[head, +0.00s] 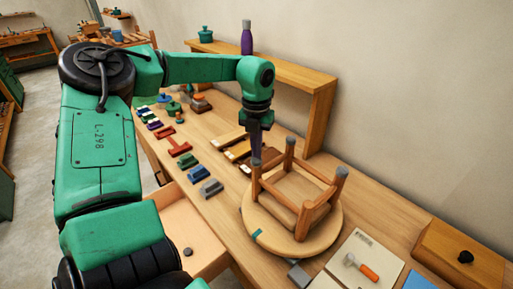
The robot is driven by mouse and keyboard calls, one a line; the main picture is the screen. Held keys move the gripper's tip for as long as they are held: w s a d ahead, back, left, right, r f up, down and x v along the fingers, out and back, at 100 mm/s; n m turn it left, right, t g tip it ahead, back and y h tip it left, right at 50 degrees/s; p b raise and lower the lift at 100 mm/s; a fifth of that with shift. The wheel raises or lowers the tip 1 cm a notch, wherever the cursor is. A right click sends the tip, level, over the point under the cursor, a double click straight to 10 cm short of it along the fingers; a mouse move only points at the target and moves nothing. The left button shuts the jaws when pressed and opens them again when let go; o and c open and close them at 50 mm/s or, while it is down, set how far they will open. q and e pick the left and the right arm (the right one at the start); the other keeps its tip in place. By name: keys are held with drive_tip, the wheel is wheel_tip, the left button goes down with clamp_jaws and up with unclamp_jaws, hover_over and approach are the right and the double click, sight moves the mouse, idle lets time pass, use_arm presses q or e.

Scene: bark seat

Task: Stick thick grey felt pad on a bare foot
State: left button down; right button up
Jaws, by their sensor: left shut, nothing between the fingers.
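A wooden stool stands upside down on its round seat (325,232), legs pointing up. Three legs show grey ends: the back one (290,142), the right one (341,171) and the left one (256,162). The front leg (304,224) looks brown to its top; I cannot make out a pad there. My left gripper (256,150) points down, shut and empty, just above or behind the left leg; the exact gap is unclear. I cannot single out a loose thick grey felt pad. My right gripper is out of view.
An open drawer (180,222) sticks out at the bench front. Several coloured blocks (186,160) line the bench left of the stool. A shelf (290,72) with a purple bottle (247,38) stands behind. An orange-handled tool (362,268) and a wooden box (460,250) lie right.

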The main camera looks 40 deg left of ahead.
use_arm(q)
drive_tip(key=shift+f+b, duration=0.35)
drive_tip(key=shift+f, duration=0.1)
drive_tip(key=shift+s+f, duration=0.15)
idle(0.9)
drive_tip(key=shift+r+p, duration=1.7)
drive_tip(key=shift+r, duration=1.45)
